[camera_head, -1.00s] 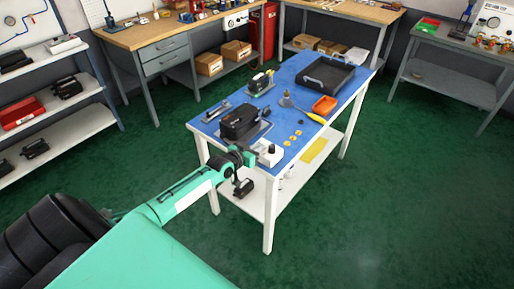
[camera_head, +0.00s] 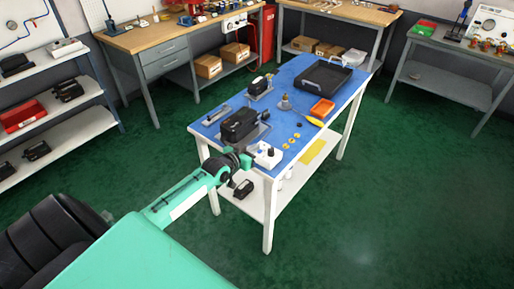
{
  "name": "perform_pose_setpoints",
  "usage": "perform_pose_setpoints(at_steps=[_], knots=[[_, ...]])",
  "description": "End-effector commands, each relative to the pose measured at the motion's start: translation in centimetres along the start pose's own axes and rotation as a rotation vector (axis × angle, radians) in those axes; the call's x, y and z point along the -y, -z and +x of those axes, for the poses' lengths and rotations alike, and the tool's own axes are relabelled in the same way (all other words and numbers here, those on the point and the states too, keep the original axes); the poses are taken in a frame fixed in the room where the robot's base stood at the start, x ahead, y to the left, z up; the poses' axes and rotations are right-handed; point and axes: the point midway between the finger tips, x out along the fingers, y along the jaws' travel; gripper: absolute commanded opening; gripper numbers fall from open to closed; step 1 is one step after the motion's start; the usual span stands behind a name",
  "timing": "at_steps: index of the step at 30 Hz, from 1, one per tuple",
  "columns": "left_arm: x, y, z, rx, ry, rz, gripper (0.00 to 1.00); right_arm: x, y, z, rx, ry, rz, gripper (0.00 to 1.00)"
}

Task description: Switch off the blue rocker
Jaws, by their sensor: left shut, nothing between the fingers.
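The rocker's position is too small to read. My left gripper (camera_head: 247,161) is at the near table edge, just left of the box, shut and empty. Its fingers are small and dark here, and I cannot tell whether they touch the box. My right gripper is not in view.
A black positioner (camera_head: 239,124) stands on the table behind the box. A dark device (camera_head: 243,189) is on the lower shelf. Green floor is clear at right.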

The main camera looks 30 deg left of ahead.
Motion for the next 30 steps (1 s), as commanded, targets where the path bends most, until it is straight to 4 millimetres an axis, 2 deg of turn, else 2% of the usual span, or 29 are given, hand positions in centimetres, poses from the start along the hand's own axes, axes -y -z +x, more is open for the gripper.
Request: perform_pose_setpoints(at_steps=[6,12,18,30], knots=[[-0.2,-0.2,-3.6,0.000,-0.001,0.001,0.00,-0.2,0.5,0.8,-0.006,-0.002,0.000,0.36],[-0.2,-0.2,-5.8,0.000,0.000,0.000,0.00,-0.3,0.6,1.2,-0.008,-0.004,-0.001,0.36],[-0.3,-0.1,-6.6,0.000,0.000,0.000,0.00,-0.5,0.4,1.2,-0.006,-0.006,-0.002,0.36],[-0.3,0.0,-6.7,-0.001,0.000,0.000,0.00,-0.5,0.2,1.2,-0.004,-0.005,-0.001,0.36]])
